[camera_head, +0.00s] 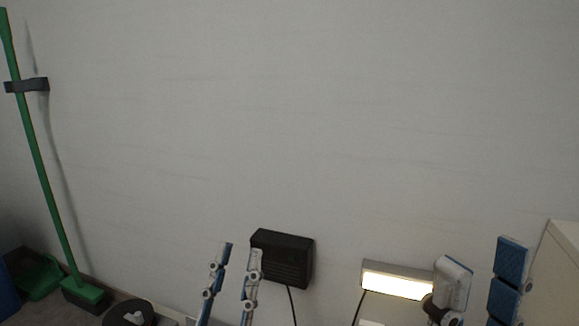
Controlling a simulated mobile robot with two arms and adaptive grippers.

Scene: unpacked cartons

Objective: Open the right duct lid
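I cannot make out a duct or a duct lid in the head view. My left gripper (240,248) is at the bottom centre, fingers pointing up and apart, with nothing between them. My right gripper (484,252) is at the bottom right, its blue and white fingers wide apart and empty. Both wrists are cut off by the lower edge.
A black box (283,259) with a cable is on the white wall beside my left gripper. A lit lamp (397,282) is left of my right gripper. A green broom (40,165) leans at the left, near a green dustpan (36,277). A pale cabinet (562,270) stands far right.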

